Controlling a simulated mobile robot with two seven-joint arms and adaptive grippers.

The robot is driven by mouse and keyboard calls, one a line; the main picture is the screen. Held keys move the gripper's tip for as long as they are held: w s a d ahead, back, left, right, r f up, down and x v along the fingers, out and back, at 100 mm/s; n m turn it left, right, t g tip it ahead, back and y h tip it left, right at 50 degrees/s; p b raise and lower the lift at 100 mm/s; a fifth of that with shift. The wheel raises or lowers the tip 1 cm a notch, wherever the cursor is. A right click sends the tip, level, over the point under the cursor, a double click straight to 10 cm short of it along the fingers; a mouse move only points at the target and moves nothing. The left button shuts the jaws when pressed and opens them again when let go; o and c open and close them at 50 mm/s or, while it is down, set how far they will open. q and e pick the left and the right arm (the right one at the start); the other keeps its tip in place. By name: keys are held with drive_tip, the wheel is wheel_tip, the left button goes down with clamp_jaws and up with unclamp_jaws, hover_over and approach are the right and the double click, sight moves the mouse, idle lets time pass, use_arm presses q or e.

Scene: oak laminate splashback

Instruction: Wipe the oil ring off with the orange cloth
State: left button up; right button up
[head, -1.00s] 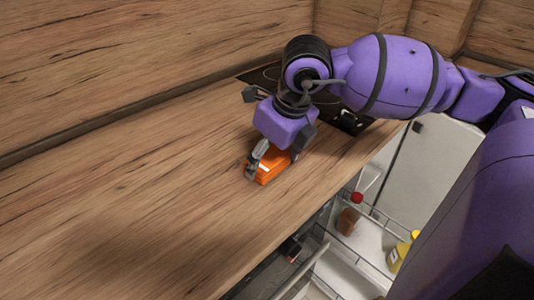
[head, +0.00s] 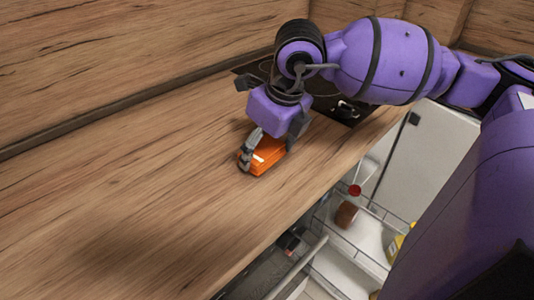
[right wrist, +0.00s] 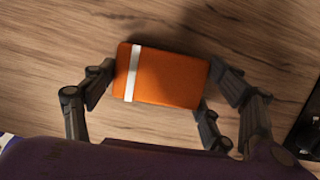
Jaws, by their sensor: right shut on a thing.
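The orange cloth (head: 268,157) is a folded block with a white stripe, on or just above the wooden worktop (head: 150,190). My right gripper (head: 262,150) is shut on it from above. No oil ring can be made out in either view; the gripper and cloth may cover part of the worktop. My left gripper is not in view.
A black hob (head: 330,100) lies behind and right of the gripper. Below the worktop's front edge, an open pull-out wire rack (head: 375,240) holds a brown jar (head: 346,215) and a yellow item (head: 398,245). The worktop to the left is clear.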

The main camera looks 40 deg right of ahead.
drive_tip(key=shift+w+f, duration=0.1)
drive_tip(key=shift+w, duration=0.05)
idle(0.3)
drive_tip(key=shift+w+r, duration=0.2)
drive_tip(key=shift+r, duration=0.6)
drive_tip(key=shift+r+p, duration=1.05)
drive_tip(key=shift+r, duration=0.75)
drive_tip(key=shift+s, duration=0.1)
